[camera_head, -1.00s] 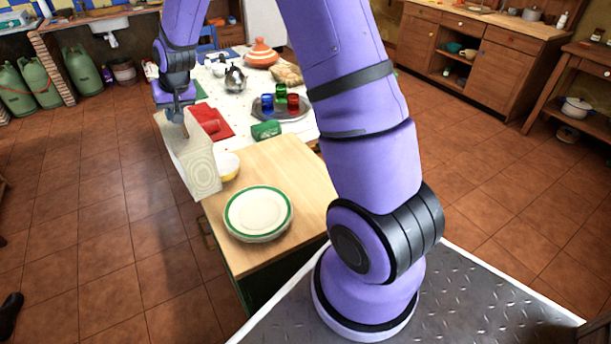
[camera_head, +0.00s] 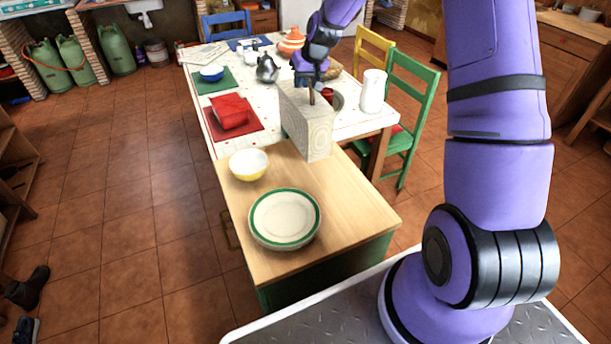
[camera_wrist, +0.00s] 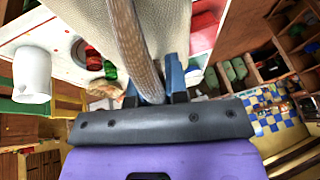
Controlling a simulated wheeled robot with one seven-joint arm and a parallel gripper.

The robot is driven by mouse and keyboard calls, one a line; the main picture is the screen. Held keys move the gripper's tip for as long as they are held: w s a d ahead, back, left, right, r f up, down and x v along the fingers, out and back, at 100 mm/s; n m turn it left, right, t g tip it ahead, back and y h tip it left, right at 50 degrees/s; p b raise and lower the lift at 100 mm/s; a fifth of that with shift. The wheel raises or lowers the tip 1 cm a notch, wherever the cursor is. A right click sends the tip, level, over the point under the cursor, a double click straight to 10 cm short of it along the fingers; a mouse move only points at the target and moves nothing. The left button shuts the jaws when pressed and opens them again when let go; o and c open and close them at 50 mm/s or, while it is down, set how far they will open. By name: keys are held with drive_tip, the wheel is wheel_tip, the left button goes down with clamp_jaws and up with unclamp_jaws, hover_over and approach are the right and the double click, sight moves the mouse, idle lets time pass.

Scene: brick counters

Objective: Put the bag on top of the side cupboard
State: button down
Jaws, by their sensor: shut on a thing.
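The bag (camera_head: 306,128) is a pale beige, box-shaped bag with wood-grain-like marks and a looped handle (camera_wrist: 133,40). My gripper (camera_head: 311,84) is shut on this handle, and the bag hangs upright below it. In the head view the bag is over or just beyond the far right part of a low cupboard with a light wood top (camera_head: 345,205) and green sides. I cannot tell whether the bag's base touches anything. In the wrist view my gripper (camera_wrist: 152,88) has its blue fingers on either side of the handle.
A stack of green-rimmed plates (camera_head: 285,219) and a yellow bowl (camera_head: 249,164) stand on the cupboard top. Beyond is a laid table with a red dish (camera_head: 231,111) and a white jug (camera_head: 372,91). A green chair (camera_head: 408,115) stands right. The top's front right is clear.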

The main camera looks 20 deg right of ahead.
approach(331, 117)
drive_tip(key=x, duration=0.5)
drive_tip(key=shift+s+f, duration=0.2)
drive_tip(key=shift+f, duration=1.7)
drive_tip(key=c, duration=1.1)
unclamp_jaws()
